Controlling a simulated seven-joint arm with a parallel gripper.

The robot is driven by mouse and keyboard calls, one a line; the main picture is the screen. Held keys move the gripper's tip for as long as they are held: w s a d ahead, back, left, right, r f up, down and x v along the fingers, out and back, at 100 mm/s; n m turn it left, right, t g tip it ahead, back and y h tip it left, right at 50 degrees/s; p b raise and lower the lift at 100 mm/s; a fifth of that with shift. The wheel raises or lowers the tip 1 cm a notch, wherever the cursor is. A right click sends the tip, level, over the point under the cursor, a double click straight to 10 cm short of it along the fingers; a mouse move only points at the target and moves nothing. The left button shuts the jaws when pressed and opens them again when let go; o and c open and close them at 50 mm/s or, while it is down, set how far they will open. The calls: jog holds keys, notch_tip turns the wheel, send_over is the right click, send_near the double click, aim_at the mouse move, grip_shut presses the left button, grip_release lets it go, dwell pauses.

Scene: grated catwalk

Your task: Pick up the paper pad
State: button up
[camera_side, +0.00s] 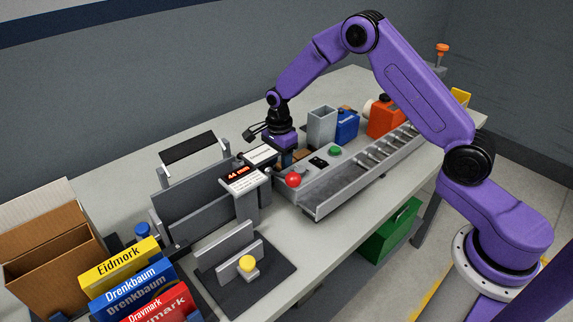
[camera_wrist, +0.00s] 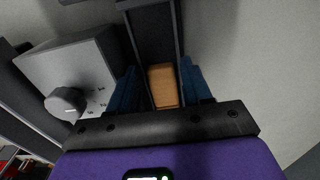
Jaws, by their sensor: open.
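My gripper (camera_side: 286,158) points down over the bench behind the grey conveyor. In the wrist view my gripper (camera_wrist: 160,88) is open, with a blue finger on each side. A tan-orange block (camera_wrist: 163,86) shows between the fingers, inside a dark channel. I cannot tell whether this block is the paper pad, or whether the fingers touch it. In the side view a small brown piece (camera_side: 303,154) lies just right of the fingers. I see nothing that is clearly a paper pad.
A grey box with a knob (camera_wrist: 66,100) stands left of the fingers. The display reading 44 mm (camera_side: 241,175), a red button (camera_side: 293,180) and the conveyor (camera_side: 350,178) are close to my gripper. A grey bin (camera_side: 321,128) and blue container (camera_side: 346,125) stand to its right.

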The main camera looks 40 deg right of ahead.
jog(key=shift+f, duration=0.1)
jog(key=c, duration=0.8)
